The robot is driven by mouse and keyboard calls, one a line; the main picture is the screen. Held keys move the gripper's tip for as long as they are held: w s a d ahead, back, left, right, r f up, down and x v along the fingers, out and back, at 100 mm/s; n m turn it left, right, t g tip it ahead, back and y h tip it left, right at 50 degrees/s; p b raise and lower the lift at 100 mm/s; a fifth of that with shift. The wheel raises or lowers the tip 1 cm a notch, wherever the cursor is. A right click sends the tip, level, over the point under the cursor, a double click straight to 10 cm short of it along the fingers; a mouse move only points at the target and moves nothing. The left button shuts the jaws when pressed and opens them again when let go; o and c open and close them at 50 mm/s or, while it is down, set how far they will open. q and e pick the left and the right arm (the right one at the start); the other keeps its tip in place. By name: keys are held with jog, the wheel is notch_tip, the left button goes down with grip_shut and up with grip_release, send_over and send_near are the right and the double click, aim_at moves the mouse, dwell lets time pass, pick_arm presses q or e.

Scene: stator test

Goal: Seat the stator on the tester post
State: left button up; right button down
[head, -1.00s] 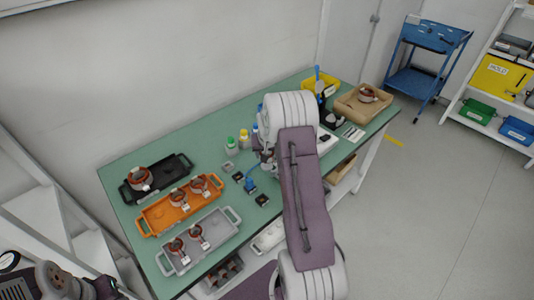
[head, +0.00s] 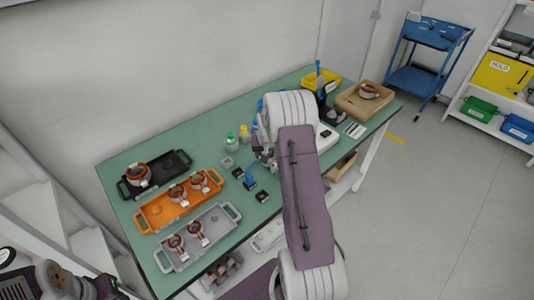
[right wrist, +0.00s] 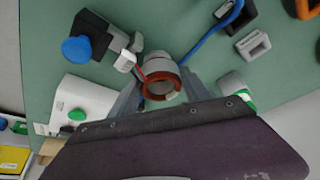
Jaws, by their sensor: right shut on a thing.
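My right gripper (right wrist: 160,95) is shut on a stator (right wrist: 158,75), a grey ring with a copper-coloured winding and a red lead with a white connector. It is held above the green bench. A white box with a green button (right wrist: 76,115), perhaps the tester, is at left in the right wrist view; I cannot make out its post. In the head view my right arm hides much of that area. Other stators sit in the black tray (head: 177,161), orange tray (head: 151,222) and grey tray (head: 216,238). My left gripper (head: 103,288) is at the lower left, its jaws unclear.
A black block with a blue knob (right wrist: 80,48) stands beside the held stator. A blue cable (right wrist: 212,38) and a small grey block (right wrist: 253,45) lie nearby. A cardboard box (head: 347,104) with a stator is at the bench's far right. Bottles (head: 231,139) stand mid-bench.

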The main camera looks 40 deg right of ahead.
jog(key=shift+f, duration=0.1)
dwell(0.3)
jog(key=shift+f+b, duration=0.4)
jog(key=shift+c, duration=2.1)
grip_release()
jog(key=v, duration=0.9)
jog(key=shift+s, duration=0.1)
